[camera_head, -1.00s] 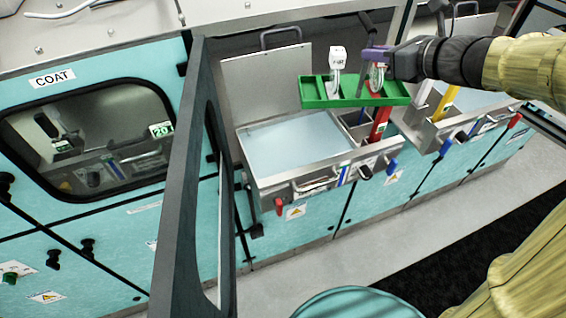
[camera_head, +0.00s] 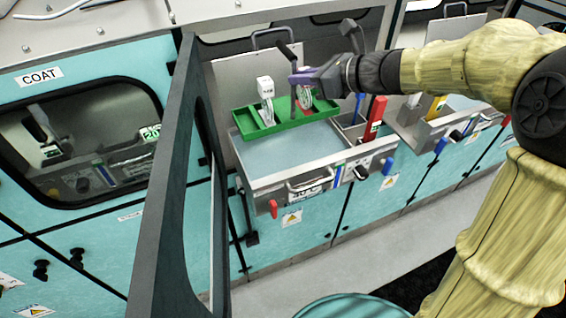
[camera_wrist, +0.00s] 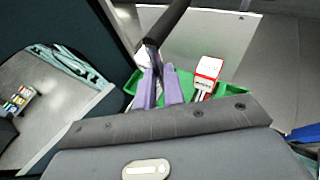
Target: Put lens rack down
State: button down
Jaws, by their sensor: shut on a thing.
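The green lens rack (camera_head: 287,127) is a long shallow tray carrying a white-tagged holder (camera_head: 265,87) with a round lens, and another round lens (camera_head: 304,97) below my gripper. My gripper (camera_head: 300,77) has purple fingers and is shut on the rack from above. The rack hangs over the back of the pale blue bath (camera_head: 290,158), roughly level; whether it touches the liquid or rim cannot be told. In the wrist view the purple fingers (camera_wrist: 160,78) close at a dark bar, with the green rack (camera_wrist: 130,84) and white tag (camera_wrist: 207,72) behind.
A raised steel lid (camera_head: 250,75) stands behind the bath. A dark upright frame (camera_head: 172,180) stands close on the left, beside the COAT cabinet (camera_head: 75,140). Right of the bath are small compartments, a red handle (camera_head: 375,118) and a second bath (camera_head: 470,103).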

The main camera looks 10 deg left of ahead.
aim_at(297, 126)
jog(key=shift+r, duration=0.1)
notch_tip(297, 126, down, 14)
jog(key=shift+p, duration=0.55)
jog(key=shift+f+p, duration=0.35)
jog(key=shift+f, duration=1.75)
jog(key=c, duration=1.5)
grip_release()
jog(key=shift+d, duration=0.1)
